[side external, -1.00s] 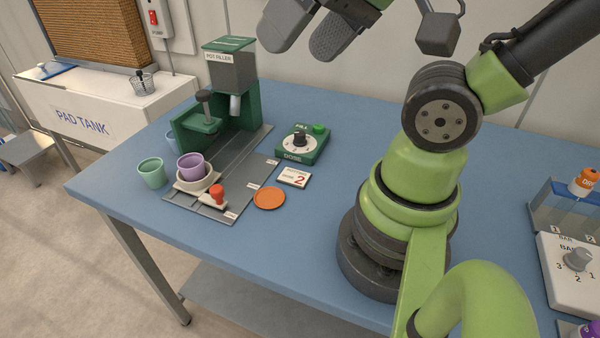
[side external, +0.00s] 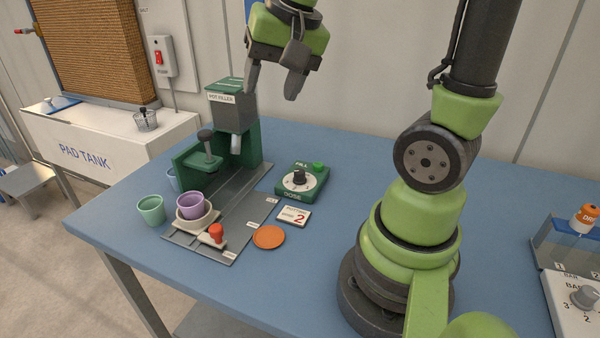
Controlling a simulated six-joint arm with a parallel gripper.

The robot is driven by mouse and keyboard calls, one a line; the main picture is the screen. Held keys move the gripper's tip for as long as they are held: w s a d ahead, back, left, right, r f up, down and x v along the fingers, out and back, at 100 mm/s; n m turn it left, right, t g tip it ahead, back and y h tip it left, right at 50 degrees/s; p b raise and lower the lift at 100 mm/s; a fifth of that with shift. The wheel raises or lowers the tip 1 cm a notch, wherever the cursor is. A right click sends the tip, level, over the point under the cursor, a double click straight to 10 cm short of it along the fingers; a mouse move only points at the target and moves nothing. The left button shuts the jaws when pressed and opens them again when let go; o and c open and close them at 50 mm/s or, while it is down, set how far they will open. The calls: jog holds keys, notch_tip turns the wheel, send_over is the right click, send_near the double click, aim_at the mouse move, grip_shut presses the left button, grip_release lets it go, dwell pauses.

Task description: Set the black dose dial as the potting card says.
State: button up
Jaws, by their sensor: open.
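The black dose dial (side external: 299,178) sits on a white scale on top of a green box (side external: 313,191) marked FILL and DOSE. Which mark its pointer faces is too small to tell. The potting card (side external: 294,216) lies flat in front of the box and shows a red 2. My gripper (side external: 271,95) is open and empty, pointing down, high above the back of the table. In the picture it is above and a little left of the dial, well apart from it.
A green button (side external: 318,167) sits on the box behind the dial. The pot filler (side external: 231,103) stands left of it. A purple pot (side external: 191,205) in a pale holder, a red-knobbed slider (side external: 216,232) and an orange disc (side external: 268,237) are in front. The blue table (side external: 330,260) is clear nearby.

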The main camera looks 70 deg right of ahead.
jog(key=w+d+f+m+g, duration=0.3)
jog(key=d+f+m, duration=0.2)
jog(key=d+f, duration=0.35)
jog(key=m+g, duration=0.1)
jog(key=m, duration=0.1)
send_near(300, 170)
notch_tip(300, 170, down, 9)
jog(key=shift+w+f, duration=0.1)
jog(key=shift+f, duration=0.15)
jog(key=c, duration=0.9)
